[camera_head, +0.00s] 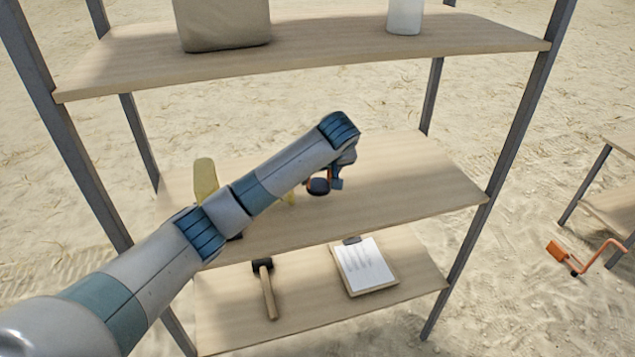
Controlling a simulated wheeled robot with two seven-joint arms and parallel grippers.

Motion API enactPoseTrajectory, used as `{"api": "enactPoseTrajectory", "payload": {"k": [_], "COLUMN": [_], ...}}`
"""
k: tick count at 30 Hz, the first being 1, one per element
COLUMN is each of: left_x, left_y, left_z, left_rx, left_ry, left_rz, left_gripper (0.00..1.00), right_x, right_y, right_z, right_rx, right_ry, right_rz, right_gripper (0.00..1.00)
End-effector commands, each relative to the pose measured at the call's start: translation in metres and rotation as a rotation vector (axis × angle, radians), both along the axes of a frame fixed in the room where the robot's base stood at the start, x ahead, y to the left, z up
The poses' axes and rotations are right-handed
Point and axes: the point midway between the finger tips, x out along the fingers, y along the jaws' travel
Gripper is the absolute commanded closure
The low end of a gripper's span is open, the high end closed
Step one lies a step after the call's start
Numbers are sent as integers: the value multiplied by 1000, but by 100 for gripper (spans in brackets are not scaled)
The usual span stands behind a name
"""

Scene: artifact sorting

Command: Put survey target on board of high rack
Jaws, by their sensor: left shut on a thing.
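My left arm reaches in from the lower left over the middle board of the rack. My left gripper (336,182) is at the end of it, above the middle board (400,180), and is mostly hidden by my own wrist. It is shut on a small dark and orange thing (319,186), which looks like the survey target. Its lower end is close to the board, but I cannot tell whether it touches. My right gripper is not in view.
The high board bears a beige block-like thing (222,22) and a white cylinder (404,15), with free room between them. A yellow thing (205,177) stands behind my arm. A hammer (268,290) and a clipboard (364,266) lie on the low board. Rack posts (510,130) flank the boards.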

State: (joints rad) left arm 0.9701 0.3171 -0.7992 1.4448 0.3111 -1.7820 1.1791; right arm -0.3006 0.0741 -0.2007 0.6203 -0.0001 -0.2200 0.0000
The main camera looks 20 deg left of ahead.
Motion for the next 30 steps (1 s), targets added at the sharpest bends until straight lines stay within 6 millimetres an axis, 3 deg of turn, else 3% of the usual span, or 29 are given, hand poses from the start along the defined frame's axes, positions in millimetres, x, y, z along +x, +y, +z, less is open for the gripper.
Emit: {"api": "enactPoseTrajectory", "payload": {"k": [14, 24, 30], "left_x": [-1, -2, -1], "left_y": [3, 3, 3], "left_z": [-5, -39, -42], "left_rx": [0, 1, -1], "left_ry": [0, 0, -2], "left_rz": [0, 1, 0], "left_gripper": [78, 78, 78], "right_x": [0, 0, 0], "right_y": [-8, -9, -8], "right_z": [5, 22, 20], "right_rx": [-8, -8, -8], "right_ry": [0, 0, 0], "right_rz": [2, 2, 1], "right_gripper": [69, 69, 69]}}
